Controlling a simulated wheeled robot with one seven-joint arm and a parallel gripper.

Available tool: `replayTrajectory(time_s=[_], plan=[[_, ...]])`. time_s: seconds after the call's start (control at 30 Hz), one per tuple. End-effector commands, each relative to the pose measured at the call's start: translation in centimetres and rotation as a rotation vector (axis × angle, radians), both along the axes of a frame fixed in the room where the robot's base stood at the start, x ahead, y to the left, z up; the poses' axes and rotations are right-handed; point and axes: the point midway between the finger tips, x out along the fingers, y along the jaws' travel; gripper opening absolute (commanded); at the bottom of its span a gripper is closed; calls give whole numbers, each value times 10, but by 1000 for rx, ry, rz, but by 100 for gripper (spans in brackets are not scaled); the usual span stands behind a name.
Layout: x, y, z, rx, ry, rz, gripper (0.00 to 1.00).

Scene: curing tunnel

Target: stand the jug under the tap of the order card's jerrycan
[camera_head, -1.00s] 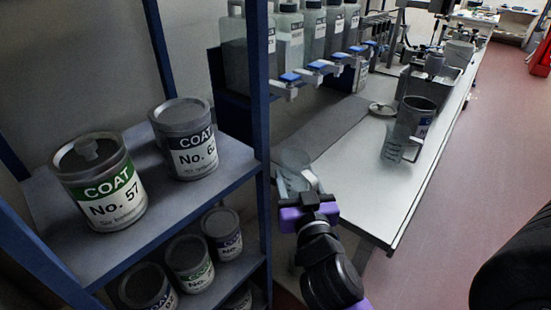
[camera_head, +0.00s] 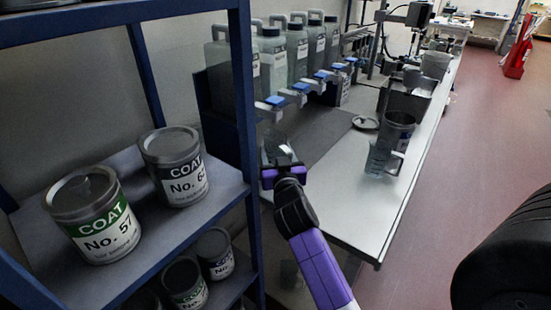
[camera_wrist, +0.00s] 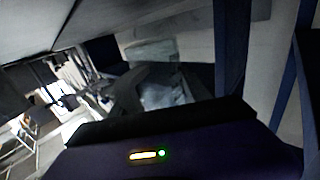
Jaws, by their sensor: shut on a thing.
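My gripper (camera_head: 284,172) is shut on a clear jug (camera_head: 277,148), whose handle side faces me. The jug is held over the near left end of the bench, in front of and below the nearest tap (camera_head: 270,108). The jug also shows, dim and partly hidden, in the wrist view (camera_wrist: 162,95). Several translucent jerrycans (camera_head: 272,62) stand in a row on a dark rack, each with a blue-handled tap toward the bench. Their labels are too small to read. I cannot make out the order card.
A blue shelf unit (camera_head: 245,100) with cans, one marked No. 57 (camera_head: 95,225), stands close on the left. On the bench (camera_head: 365,215) are another clear vessel (camera_head: 380,158), a dark grey pitcher (camera_head: 398,128) and a round lid (camera_head: 366,123). The bench's front right is clear.

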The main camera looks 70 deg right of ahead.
Motion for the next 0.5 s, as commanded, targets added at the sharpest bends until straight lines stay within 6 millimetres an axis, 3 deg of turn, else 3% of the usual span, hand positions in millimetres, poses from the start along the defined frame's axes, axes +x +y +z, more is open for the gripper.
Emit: replayTrajectory(time_s=[0.1, 0.3, 0.5], plan=[[6, -9, 2, -1, -1, -1, 14], [5, -9, -31, 1, 3, -1, 14], [5, -8, -35, -1, -1, 1, 14]])
